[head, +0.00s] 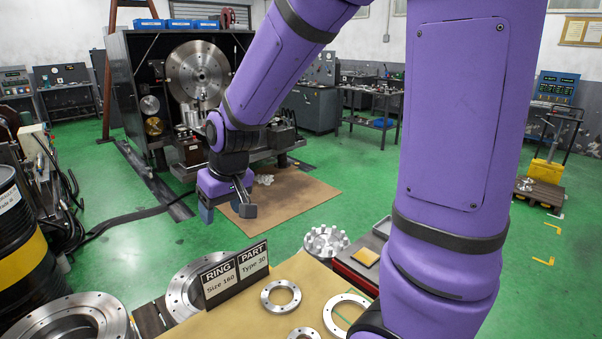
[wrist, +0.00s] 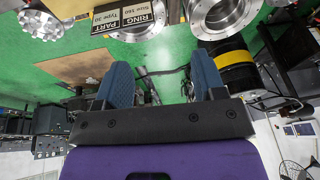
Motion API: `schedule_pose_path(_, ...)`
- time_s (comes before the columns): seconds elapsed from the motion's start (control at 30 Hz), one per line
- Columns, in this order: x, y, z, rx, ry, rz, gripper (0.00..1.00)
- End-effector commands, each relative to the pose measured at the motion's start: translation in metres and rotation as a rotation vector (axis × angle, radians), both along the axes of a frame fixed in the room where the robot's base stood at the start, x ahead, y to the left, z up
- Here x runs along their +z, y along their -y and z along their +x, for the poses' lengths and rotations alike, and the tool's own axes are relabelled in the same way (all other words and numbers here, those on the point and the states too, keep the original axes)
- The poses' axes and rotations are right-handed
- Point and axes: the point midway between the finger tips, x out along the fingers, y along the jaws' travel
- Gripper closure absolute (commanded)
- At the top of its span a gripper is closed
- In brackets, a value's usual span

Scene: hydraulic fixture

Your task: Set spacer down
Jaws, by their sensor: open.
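My gripper (head: 226,208) hangs above the green floor, beyond the far edge of the tan-topped table. In the wrist view my gripper (wrist: 162,78) has its two blue fingers wide apart, with nothing between them. Several steel rings lie on the table in the head view: a small flat ring (head: 270,305), a wider thin ring (head: 331,320) at the right, and a ring cut off at the bottom edge (head: 291,336). I cannot tell which of them is the spacer. None of them touches the gripper.
A sign (head: 236,273) reading RING Size 160, PART Type 30 stands on the table (head: 233,318). Large steel flanges (head: 172,290) lie left of it. A studded steel part (head: 325,242) stands behind. A black-yellow drum (head: 22,262) is at left. A machine with a round faceplate (head: 200,72) stands beyond.

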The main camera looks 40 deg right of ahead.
Motion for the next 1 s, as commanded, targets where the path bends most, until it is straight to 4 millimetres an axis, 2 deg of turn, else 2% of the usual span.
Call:
schedule_pose_path(0.03,0.016,0.003,-0.011,-0.002,0.019,-0.002,0.37)
schedule_pose_path(0.2,0.058,0.012,-0.051,-0.009,0.058,-0.015,0.37)
schedule_pose_path(0.5,0.111,0.027,-0.130,-0.031,0.127,-0.042,0.37)
schedule_pose_path(0.6,0.120,0.032,-0.155,-0.040,0.146,-0.054,0.37)
schedule_pose_path(0.73,0.128,0.036,-0.179,-0.052,0.164,-0.063,0.37)
schedule_pose_path(0.83,0.130,0.038,-0.190,-0.058,0.171,-0.069,0.37)
schedule_pose_path(1.0,0.131,0.039,-0.195,-0.060,0.173,-0.071,0.37)
